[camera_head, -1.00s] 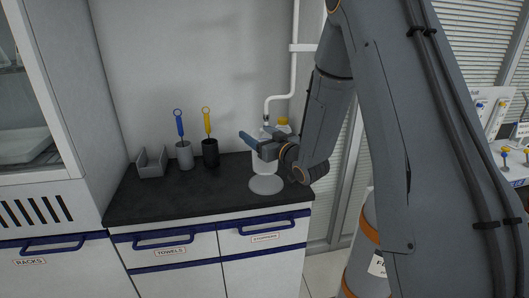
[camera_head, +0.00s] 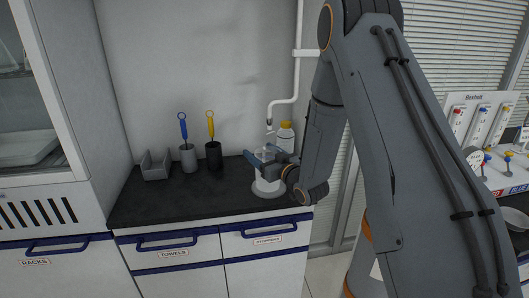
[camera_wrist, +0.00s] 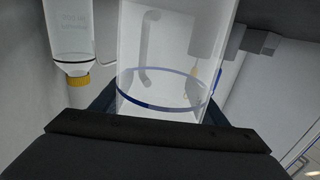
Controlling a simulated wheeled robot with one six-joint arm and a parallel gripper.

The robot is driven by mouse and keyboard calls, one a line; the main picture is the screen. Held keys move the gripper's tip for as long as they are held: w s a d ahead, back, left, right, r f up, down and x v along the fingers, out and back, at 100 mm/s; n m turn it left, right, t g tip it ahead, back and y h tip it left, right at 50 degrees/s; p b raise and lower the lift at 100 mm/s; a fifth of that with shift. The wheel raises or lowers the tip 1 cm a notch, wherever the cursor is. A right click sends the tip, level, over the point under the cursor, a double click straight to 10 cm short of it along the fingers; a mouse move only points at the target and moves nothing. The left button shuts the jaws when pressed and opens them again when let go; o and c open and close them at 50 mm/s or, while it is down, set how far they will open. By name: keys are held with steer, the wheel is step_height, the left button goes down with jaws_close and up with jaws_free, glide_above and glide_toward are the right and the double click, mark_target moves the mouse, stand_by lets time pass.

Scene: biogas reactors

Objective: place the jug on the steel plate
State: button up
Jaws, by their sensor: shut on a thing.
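The clear jug (camera_head: 264,181) is upright over the round steel plate (camera_head: 268,193) at the right end of the dark counter. Its base appears at or very near the plate; I cannot tell whether it touches. My gripper (camera_head: 261,159) is shut on the jug from the right, with its fingers around the upper body. In the wrist view the clear jug (camera_wrist: 165,60), with a blue band, fills the space between my fingers (camera_wrist: 160,105). Part of the plate is hidden behind the jug.
A bottle with a yellow cap (camera_head: 286,140) stands behind the jug; a white pipe (camera_head: 284,101) comes down near it. Grey and black holders with blue (camera_head: 183,127) and yellow (camera_head: 210,126) brushes and a grey rack (camera_head: 155,165) stand left. The counter's middle front is clear.

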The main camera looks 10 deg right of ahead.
steer(key=o, duration=1.5)
steer(key=shift+o, duration=0.2)
steer(key=shift+r, duration=0.1)
steer(key=s+d+f+g+h, duration=0.1)
steer(key=s+d, duration=0.1)
steer(key=s, duration=0.1)
steer(key=s+d+f+g+h+b, duration=0.1)
steer(key=s, duration=0.3)
steer(key=s+d+f+g+h+b, duration=0.1)
steer(key=s+d, duration=0.1)
steer(key=s, duration=0.2)
steer(key=shift+s+d+f+m+h, duration=0.2)
steer(key=shift+d+m+h, duration=0.1)
steer(key=shift+d, duration=0.05)
steer(key=s+a+f+m+g+h, duration=0.1)
steer(key=s+m+g+h, duration=0.2)
steer(key=s+g, duration=1)
steer(key=s, duration=1.3)
steer(key=shift+f+m, duration=0.15)
steer(key=shift+m, duration=0.25)
steer(key=shift+s, duration=0.1)
